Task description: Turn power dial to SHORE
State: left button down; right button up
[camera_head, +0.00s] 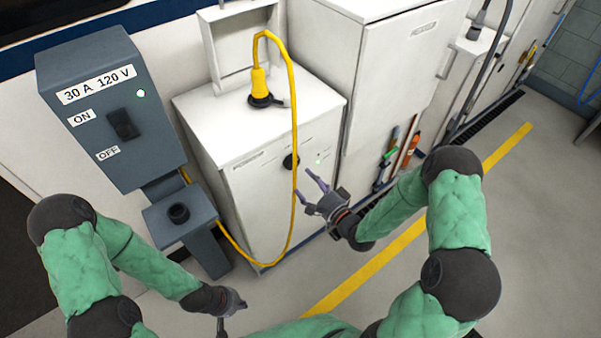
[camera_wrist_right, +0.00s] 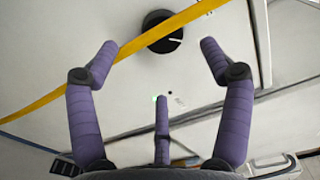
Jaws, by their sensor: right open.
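The power dial (camera_head: 290,161) is a round black knob on the front of the white cabinet (camera_head: 247,205). The dial's position lettering is not readable. My left gripper (camera_head: 232,306) is low at the bottom, away from the cabinet; its finger state is unclear.
A yellow cable (camera_head: 295,120) hangs from a plug (camera_head: 260,88) on the cabinet top, down past the dial. A grey power pedestal (camera_head: 110,105) with an ON/OFF switch stands at left. Brushes or tools (camera_head: 400,155) hang at right. The floor in front is clear.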

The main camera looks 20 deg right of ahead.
jog(key=shift+v, duration=2)
jog(key=s+a+f+n+g+h, duration=0.1)
jog(key=s+a+f+n+g, duration=0.2)
jog(key=f+g, duration=0.35)
jog(key=s+a+f+n+g+h, duration=0.1)
jog(key=s+a+f+n+g, duration=0.2)
jog(key=f, duration=0.6)
jog(key=s+a+f+n+g, duration=0.2)
jog(key=s+f+n+g, duration=0.1)
jog(key=s, duration=0.4)
jog(key=s+a+f+n+g, duration=0.2)
jog(key=s+a+f+g, duration=0.1)
jog(key=s, duration=0.3)
jog(key=shift+s+n+g, duration=0.35)
jog(key=shift+n+g, duration=0.05)
jog(key=shift+g, duration=0.15)
jog(key=shift+a, duration=0.15)
